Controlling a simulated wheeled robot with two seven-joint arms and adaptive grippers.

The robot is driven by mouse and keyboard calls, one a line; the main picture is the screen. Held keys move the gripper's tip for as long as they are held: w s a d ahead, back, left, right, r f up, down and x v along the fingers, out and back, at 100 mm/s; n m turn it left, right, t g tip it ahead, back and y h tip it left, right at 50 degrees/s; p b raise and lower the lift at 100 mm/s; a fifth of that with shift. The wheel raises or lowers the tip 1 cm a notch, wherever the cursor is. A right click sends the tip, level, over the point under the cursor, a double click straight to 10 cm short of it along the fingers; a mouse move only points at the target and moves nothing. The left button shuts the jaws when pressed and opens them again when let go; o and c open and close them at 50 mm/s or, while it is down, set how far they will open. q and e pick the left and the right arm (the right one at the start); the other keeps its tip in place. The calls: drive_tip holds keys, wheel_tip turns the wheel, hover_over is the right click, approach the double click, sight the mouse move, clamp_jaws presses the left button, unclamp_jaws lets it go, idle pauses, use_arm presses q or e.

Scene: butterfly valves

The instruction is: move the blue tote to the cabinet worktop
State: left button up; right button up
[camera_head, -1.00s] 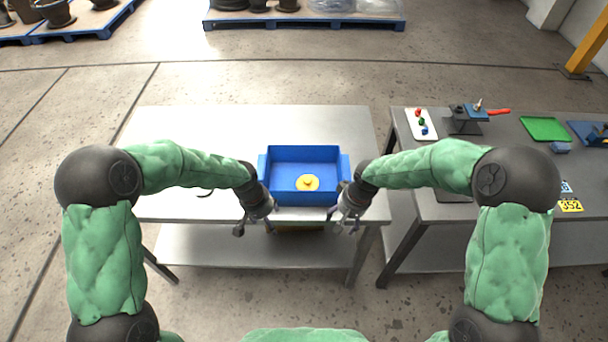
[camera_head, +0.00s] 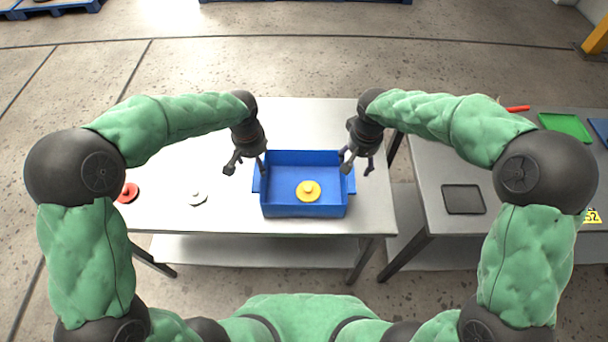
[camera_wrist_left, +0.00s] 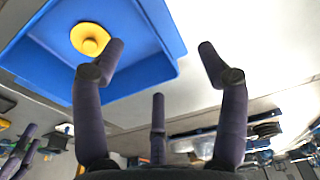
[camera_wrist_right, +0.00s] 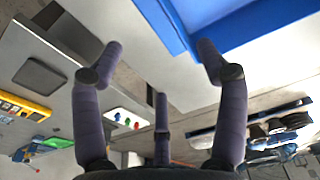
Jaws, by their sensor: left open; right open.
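The blue tote (camera_head: 305,211) sits on the light metal table, with a handle on its left and right sides. A yellow round part with a knob (camera_head: 308,190) lies inside it. My left gripper (camera_head: 246,168) is open at the tote's left side, by the handle. My right gripper (camera_head: 357,167) is open at its right side, by the other handle. The tote also shows in the left wrist view (camera_wrist_left: 150,75) and in the right wrist view (camera_wrist_right: 235,30), with nothing between the fingers in either.
A red part (camera_head: 128,193) and a pale part (camera_head: 198,198) lie on the light table (camera_head: 190,150) to the left. A darker worktop (camera_head: 430,170) at right, across a narrow gap, bears a black tray (camera_head: 463,199) and a green tray (camera_head: 565,126).

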sight(353, 176)
use_arm(q)
drive_tip(key=shift+s+r, duration=0.15)
drive_tip(key=shift+s, duration=0.25)
drive_tip(key=shift+w+f, duration=0.2)
drive_tip(key=shift+f, duration=0.4)
use_arm(e)
drive_tip(key=shift+s+f, duration=0.2)
drive_tip(key=shift+f, duration=0.25)
use_arm(q)
drive_tip(key=f, duration=0.6)
drive_tip(key=w+f, duration=0.1)
drive_tip(key=f, duration=0.2)
drive_tip(key=shift+w+f, duration=0.1)
drive_tip(key=shift+f, duration=0.25)
use_arm(e)
drive_tip(key=f, duration=0.6)
drive_tip(key=w+f, duration=0.1)
drive_tip(key=f, duration=0.2)
drive_tip(key=shift+w+f, duration=0.1)
drive_tip(key=shift+f, duration=0.25)
use_arm(q)
clamp_jaws()
use_arm(e)
clamp_jaws()
